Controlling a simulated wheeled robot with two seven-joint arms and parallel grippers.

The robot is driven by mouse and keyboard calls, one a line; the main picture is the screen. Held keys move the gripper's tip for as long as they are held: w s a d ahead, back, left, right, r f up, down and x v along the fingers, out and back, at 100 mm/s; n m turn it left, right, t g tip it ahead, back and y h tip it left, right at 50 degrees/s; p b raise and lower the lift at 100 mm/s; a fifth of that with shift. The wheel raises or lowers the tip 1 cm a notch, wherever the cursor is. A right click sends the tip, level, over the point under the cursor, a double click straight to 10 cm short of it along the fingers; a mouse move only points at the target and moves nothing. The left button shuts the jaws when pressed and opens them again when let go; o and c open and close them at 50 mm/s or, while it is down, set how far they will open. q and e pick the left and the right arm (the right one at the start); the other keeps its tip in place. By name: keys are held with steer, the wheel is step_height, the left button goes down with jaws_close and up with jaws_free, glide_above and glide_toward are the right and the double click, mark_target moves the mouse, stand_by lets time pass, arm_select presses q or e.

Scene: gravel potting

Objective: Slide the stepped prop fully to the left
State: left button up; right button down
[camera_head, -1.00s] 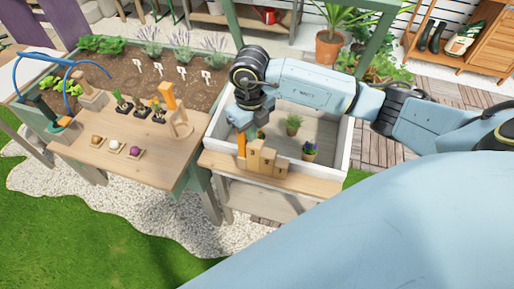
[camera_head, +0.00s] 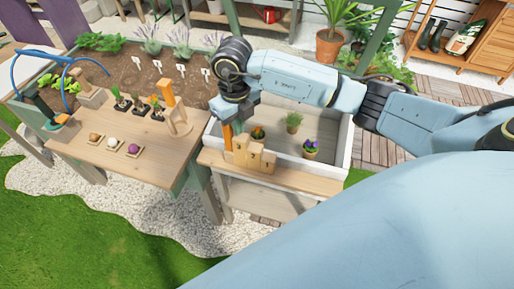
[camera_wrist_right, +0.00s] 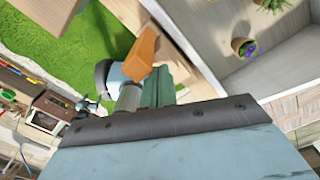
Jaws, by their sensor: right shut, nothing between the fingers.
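The stepped prop (camera_head: 254,155) is a light wooden block with steps descending to the right. It stands upright at the front wall of the white-walled planting tray (camera_head: 338,155), left of the tray's middle. My left gripper is not in view.
Inside the tray are small potted plants, including one with purple flowers (camera_head: 310,149). A wooden table (camera_head: 95,152) at left holds several small pots, three small trays and a wooden stand (camera_head: 177,120). Some bare ledge (camera_head: 215,159) lies left of the prop.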

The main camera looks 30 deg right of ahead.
steer(key=shift+w+a, duration=0.3)
steer(key=shift+w, duration=0.05)
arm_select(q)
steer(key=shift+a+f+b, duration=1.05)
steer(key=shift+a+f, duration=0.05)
arm_select(e)
steer(key=w+a, duration=0.2)
steer(key=w, duration=0.1)
steer(key=shift+w+a, duration=0.1)
steer(key=shift+a, duration=0.25)
steer(key=shift+s+d+r+p, duration=0.2)
steer(key=shift+s+r+p, duration=0.05)
steer(key=shift+r+p, duration=1)
steer(key=shift+s+d+r+p, duration=0.25)
steer(key=shift+r+p, duration=0.75)
steer(key=shift+r, duration=0.45)
steer(key=shift+s+d+r+p, duration=0.15)
steer(key=shift+s+r+p, duration=0.1)
steer(key=shift+r+p, duration=1)
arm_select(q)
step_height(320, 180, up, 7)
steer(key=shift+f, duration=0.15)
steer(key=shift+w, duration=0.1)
